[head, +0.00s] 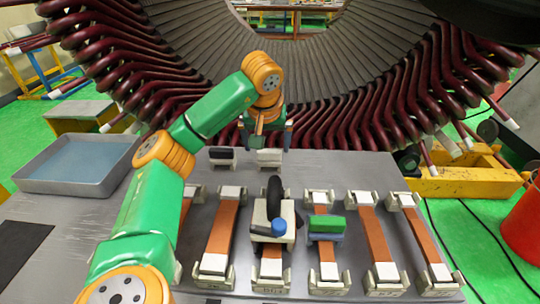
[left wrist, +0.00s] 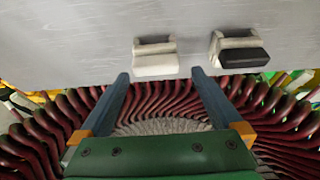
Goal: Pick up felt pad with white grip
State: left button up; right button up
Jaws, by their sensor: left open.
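Two small pads in pale holders stand near the table's far edge. One has a white top (head: 269,156) and the other a black top (head: 222,155). In the left wrist view, the white-topped one (left wrist: 155,65) lies just beyond and between the fingertips, and the black-topped one (left wrist: 243,56) sits to the right, outside the fingers. I cannot tell which material is felt. My left gripper (head: 266,141) is open and empty behind the white-topped pad; its fingers (left wrist: 160,76) show wide apart. My right gripper is not in view.
A grey table (head: 75,232) carries several copper bars in pale end blocks. A white tool with a black handle (head: 274,218) and a green block (head: 326,224) stand on them. A blue-bottomed tray (head: 45,187) lies at left. The large stator (head: 330,90) rises just behind the table.

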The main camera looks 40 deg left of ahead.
aim_at(269, 152)
pick_arm(q)
jog(key=x, duration=0.5)
jog(key=shift+d+f, duration=0.3)
jog(key=shift+f, duration=0.15)
jog(key=shift+r, duration=0.15)
jog(key=c, duration=1.3)
